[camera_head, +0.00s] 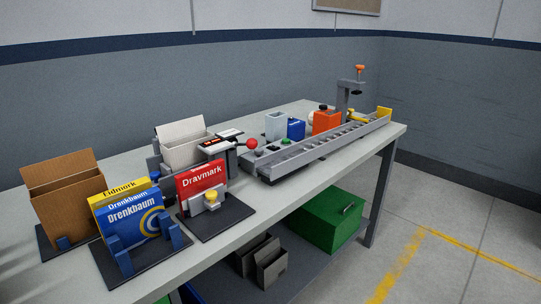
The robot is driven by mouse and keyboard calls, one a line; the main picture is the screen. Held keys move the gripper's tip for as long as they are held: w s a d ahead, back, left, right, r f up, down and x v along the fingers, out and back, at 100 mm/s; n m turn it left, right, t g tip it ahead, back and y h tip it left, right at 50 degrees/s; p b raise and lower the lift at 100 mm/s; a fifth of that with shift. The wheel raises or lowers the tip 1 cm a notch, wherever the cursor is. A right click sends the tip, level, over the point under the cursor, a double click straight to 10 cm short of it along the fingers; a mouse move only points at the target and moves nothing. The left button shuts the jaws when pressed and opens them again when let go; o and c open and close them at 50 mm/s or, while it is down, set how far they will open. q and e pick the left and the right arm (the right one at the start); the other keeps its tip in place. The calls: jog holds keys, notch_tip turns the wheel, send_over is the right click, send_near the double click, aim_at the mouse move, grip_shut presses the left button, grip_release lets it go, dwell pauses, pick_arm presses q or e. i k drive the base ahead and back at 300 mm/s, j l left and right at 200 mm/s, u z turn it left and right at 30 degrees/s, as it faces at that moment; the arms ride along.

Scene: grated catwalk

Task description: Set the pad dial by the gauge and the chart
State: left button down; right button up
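Neither of my grippers shows in the head view. On the long grey table, a red Draymark box (201,177) stands upright on a dark base. A small grey fixture with a yellow knob (212,196) is in front of it; I cannot tell whether this is the pad dial. A grey post with an orange top (344,95) stands beside the far part of a roller conveyor (318,150). A red ball knob (252,143) and a green button (286,141) are near the conveyor's near end. No gauge or chart can be made out with certainty.
Blue Drenkbaum boxes (137,218), a yellow box (112,202) and an open brown carton (66,200) stand at the table's left. A white open box (181,146), blue box (296,129) and orange object (325,122) stand further back. A green case (327,218) sits below.

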aim_at(258, 151)
jog(key=i+l+u, duration=1)
jog(key=k, duration=0.1)
